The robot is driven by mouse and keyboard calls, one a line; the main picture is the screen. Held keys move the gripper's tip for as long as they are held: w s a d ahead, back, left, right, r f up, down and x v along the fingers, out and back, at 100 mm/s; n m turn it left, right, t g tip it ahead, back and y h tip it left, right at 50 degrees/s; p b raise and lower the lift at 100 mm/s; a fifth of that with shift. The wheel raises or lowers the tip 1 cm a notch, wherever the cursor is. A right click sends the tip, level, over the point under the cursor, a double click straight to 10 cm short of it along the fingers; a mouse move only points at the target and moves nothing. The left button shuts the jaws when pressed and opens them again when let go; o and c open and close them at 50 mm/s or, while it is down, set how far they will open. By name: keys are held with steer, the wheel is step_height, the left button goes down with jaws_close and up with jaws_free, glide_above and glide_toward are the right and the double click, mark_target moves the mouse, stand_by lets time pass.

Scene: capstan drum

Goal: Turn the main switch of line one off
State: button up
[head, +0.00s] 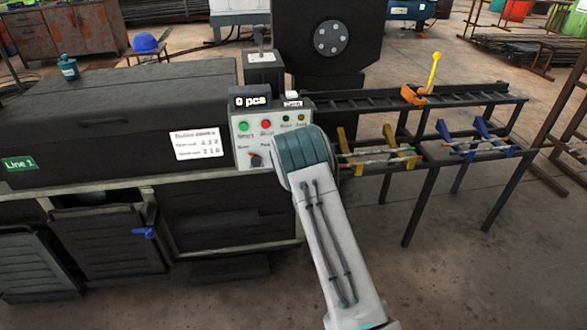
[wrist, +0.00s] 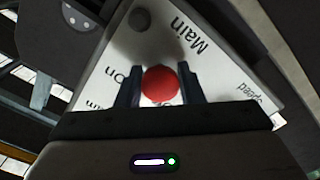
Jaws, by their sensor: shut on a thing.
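The main switch, a round red knob (wrist: 160,86), shows in the middle of the wrist view, on a pale panel with the words "Main" and "On" near it. My gripper (wrist: 160,74) has one dark finger on each side of the knob and is shut on it. In the head view the control box (head: 243,125) stands on the Line 1 machine, with a "Main" label low on its face. A small dark and red shape is under that label. My arm covers the box's lower right part, and my gripper cannot be made out clearly there.
The box also carries a green button (head: 243,126), a red button (head: 266,123) and a "0 pcs" display (head: 251,101). A white sign (head: 197,144) and a green Line 1 label (head: 20,164) are to the left. A roller table (head: 470,102) stands at the right.

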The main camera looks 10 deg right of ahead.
steer(key=n+b, duration=0.4)
steer(key=b, duration=0.1)
steer(key=shift+f+n, duration=0.2)
steer(key=shift+n, duration=0.1)
steer(key=shift+r+n+b, duration=0.15)
steer(key=shift+n+b, duration=0.85)
steer(key=shift+n, duration=0.2)
steer(key=shift+r+n+b, duration=0.1)
steer(key=shift+n+b, duration=0.9)
steer(key=shift+n, duration=0.2)
steer(key=o, duration=0.9)
steer(key=shift+o, duration=0.2)
steer(key=s+p, duration=0.1)
steer(key=s, duration=1.2)
steer(key=shift+s+p, duration=0.35)
steer(key=shift+s, duration=0.05)
